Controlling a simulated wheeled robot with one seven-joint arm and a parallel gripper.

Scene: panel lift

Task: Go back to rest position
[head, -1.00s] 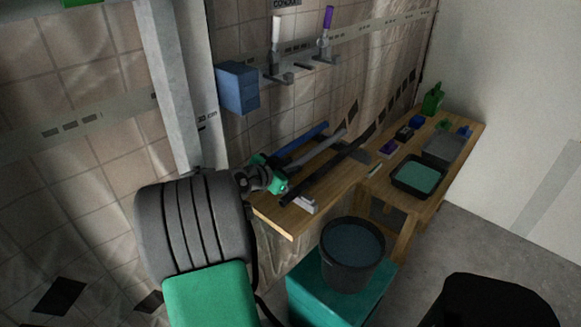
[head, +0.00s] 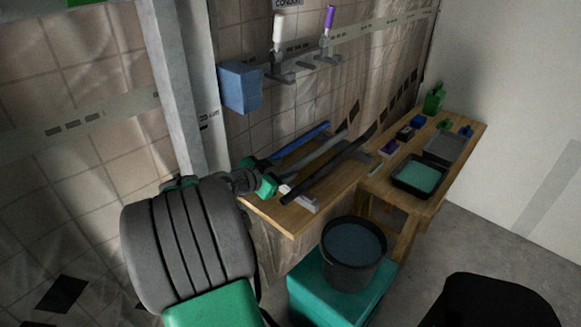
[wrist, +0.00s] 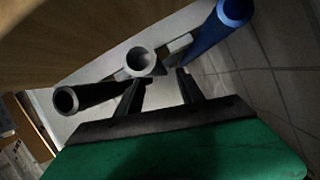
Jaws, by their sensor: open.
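My gripper (wrist: 160,84), with its green body and two dark fingers, is open in the wrist view. Nothing is seen held between its fingers. In the head view my gripper (head: 274,186) is at the near left end of the wooden bench. A grey pipe (head: 318,160) lies there between a blue pipe (head: 302,143) and a black pipe (head: 328,168). In the wrist view the open end of the grey pipe (wrist: 141,61) is close ahead of the fingers. The black pipe (wrist: 68,98) is left of it and the blue pipe (wrist: 234,14) right.
The pipes rest on a light support (head: 304,201) on the bench (head: 290,222). A dark bucket (head: 352,262) stands on a teal box (head: 303,297) in front. A tiled wall and a blue wall box (head: 240,88) are behind. Trays (head: 419,177) lie farther right.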

